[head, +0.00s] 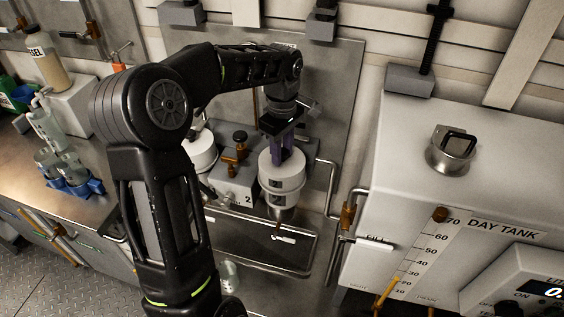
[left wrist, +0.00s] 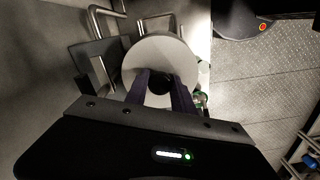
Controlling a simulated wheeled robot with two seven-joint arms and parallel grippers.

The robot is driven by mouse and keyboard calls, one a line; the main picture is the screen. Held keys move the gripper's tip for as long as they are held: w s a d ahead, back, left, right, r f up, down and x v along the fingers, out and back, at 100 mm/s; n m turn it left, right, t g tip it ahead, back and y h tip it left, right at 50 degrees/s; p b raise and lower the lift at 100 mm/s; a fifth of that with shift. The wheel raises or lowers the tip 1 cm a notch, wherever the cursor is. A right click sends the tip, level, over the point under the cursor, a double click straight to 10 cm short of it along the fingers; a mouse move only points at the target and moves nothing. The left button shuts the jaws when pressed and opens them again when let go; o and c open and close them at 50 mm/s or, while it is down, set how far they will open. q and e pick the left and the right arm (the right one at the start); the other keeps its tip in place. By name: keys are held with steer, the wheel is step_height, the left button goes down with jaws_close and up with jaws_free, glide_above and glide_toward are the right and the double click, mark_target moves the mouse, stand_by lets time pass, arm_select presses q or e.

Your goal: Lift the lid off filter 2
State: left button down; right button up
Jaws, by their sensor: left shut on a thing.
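Filter 2 (head: 281,190) is a white round canister with a metal lower part, on the wall behind the bench. Its white lid (head: 290,168) is on top and looks level; I cannot tell if there is a gap under it. In the left wrist view the lid (left wrist: 148,58) is a pale disc with a dark knob (left wrist: 160,84) in its middle. My left gripper (head: 283,152) points down from above, with its purple fingers shut on the knob. In the left wrist view the fingers (left wrist: 161,88) stand on both sides of the knob. My right gripper is not in view.
Another white canister (head: 199,152) stands to the left, partly behind my arm. A valve block (head: 236,185) marked 2 sits between the two. A metal tray (head: 262,243) and bent pipes lie below and right. The large white day tank (head: 400,180) stands to the right.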

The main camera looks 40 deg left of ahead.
arm_select(q)
steer(key=shift+r, duration=0.1)
steer(key=shift+r, duration=0.5)
step_height(320, 180, up, 8)
steer(key=shift+r, duration=0.25)
step_height(320, 180, up, 8)
steer(key=p, duration=0.8)
steer(key=shift+r+p, duration=0.2)
steer(key=shift+p, duration=0.2)
